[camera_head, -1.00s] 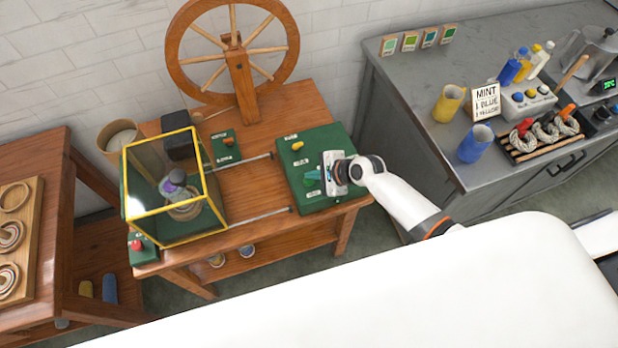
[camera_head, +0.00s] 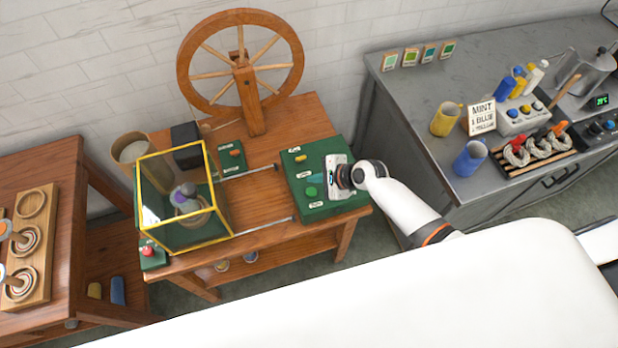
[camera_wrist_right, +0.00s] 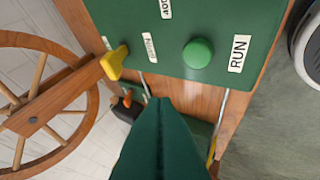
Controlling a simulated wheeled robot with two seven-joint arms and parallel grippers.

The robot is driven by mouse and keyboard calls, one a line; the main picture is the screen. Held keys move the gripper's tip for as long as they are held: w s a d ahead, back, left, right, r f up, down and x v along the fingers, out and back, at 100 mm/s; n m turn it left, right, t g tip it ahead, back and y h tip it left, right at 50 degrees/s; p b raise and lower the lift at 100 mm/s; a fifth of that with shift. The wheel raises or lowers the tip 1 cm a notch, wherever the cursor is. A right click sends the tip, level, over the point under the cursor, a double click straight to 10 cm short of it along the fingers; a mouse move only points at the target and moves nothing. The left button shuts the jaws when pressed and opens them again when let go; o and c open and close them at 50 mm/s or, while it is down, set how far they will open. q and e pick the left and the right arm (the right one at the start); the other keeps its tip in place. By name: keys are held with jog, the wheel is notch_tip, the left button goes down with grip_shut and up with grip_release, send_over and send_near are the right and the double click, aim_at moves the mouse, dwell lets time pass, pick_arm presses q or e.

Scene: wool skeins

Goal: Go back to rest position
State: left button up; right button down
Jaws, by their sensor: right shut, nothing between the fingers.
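My right gripper (camera_head: 328,180) is over the right end of the green control box (camera_head: 298,208) on the wooden spinning table. Its closed fingers (camera_wrist_right: 160,130) show in the right wrist view, with nothing between them. The box carries a round green button (camera_head: 311,191) and a yellow knob (camera_head: 300,157). In the right wrist view the green button (camera_wrist_right: 198,53) sits beside a RUN label (camera_wrist_right: 239,53), and the fingertips are apart from it. The left gripper is not in view.
A spinning wheel (camera_head: 249,85) and a yellow-framed glass case (camera_head: 190,243) stand on the same table. Two metal rails run between case and box. A grey counter (camera_head: 400,105) with mugs, bottles and skeins is at the right. A wooden tray (camera_head: 42,250) lies at the left.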

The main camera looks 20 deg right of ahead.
jog(key=s+r+n+g+h, duration=0.1)
jog(key=s+r+n, duration=0.2)
jog(key=s+n, duration=0.25)
jog(key=s+a+r+n+g+h, duration=0.1)
jog(key=s+r+n, duration=0.1)
jog(key=s+n, duration=0.35)
jog(key=s+r+n+h, duration=0.1)
jog(key=s+r+n, duration=0.25)
jog(key=s, duration=0.25)
jog(key=s+d+r+n+g+h, duration=0.1)
jog(key=s+d+r+n+h, duration=0.2)
jog(key=s+d+r+n, duration=0.4)
notch_tip(320, 180, down, 32)
jog(key=s+a+m+g+b, duration=0.1)
jog(key=s+b, duration=0.1)
jog(key=b, duration=0.4)
jog(key=s+d+f+b, duration=0.1)
jog(key=s+f+b, duration=0.1)
jog(key=s+f, duration=0.6)
jog(key=s+d+f+g+b, duration=0.1)
jog(key=s+f+b, duration=0.1)
jog(key=s+f, duration=0.6)
notch_tip(320, 180, down, 6)
jog(key=shift+s+d+f+g, duration=0.2)
jog(key=shift+d+g, duration=0.1)
jog(key=shift+d, duration=0.05)
